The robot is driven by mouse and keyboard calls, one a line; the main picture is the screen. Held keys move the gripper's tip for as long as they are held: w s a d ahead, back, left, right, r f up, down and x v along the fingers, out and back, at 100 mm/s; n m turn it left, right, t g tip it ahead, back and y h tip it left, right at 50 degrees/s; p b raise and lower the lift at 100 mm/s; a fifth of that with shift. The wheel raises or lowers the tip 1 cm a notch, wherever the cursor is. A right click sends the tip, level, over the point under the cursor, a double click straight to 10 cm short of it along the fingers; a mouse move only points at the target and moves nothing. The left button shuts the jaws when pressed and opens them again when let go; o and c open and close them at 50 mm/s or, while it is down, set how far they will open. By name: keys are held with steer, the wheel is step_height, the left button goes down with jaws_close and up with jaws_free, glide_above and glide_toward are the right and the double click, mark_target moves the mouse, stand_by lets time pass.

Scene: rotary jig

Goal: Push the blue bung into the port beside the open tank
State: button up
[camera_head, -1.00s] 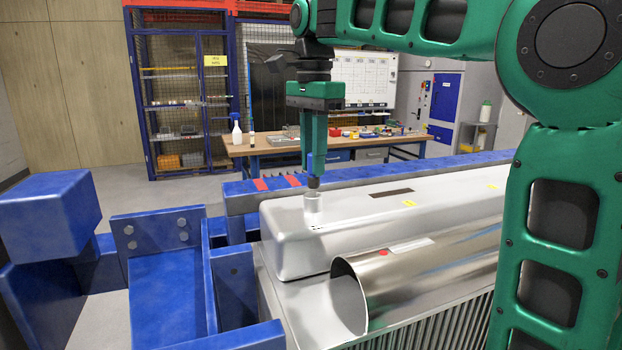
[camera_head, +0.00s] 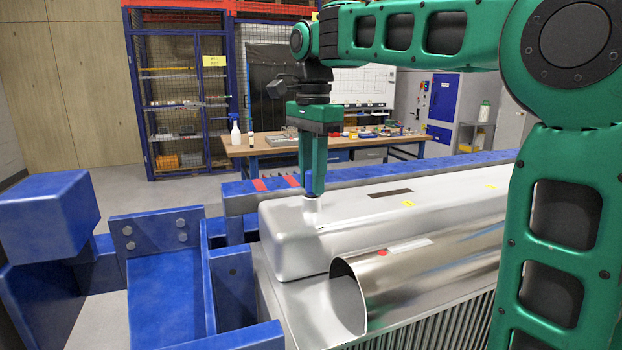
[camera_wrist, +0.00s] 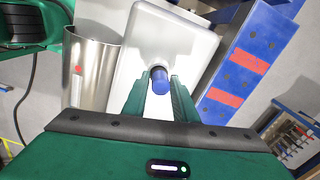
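The blue bung (camera_head: 309,182) stands upright between the fingertips of my gripper (camera_head: 311,188). It also shows in the wrist view (camera_wrist: 160,84), with a finger close against each side. My gripper looks shut on it. The bung's lower end meets the top of the short pale port (camera_head: 312,213) on the silver housing (camera_head: 285,237). Its dark tip is hidden, and I cannot tell how deep it sits. The shiny tank (camera_head: 420,275) with an open round end lies in front and to the right, also at the left of the wrist view (camera_wrist: 92,75).
A blue beam (camera_head: 400,173) with red marks runs behind the housing. Blue steel brackets (camera_head: 155,235) stand at the left. A workbench (camera_head: 265,146) with small items is farther back. The space just around my gripper is clear.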

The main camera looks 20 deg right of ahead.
steer(key=shift+o, duration=0.9)
step_height(320, 180, up, 12)
stand_by(0.3)
steer(key=shift+s, duration=0.15)
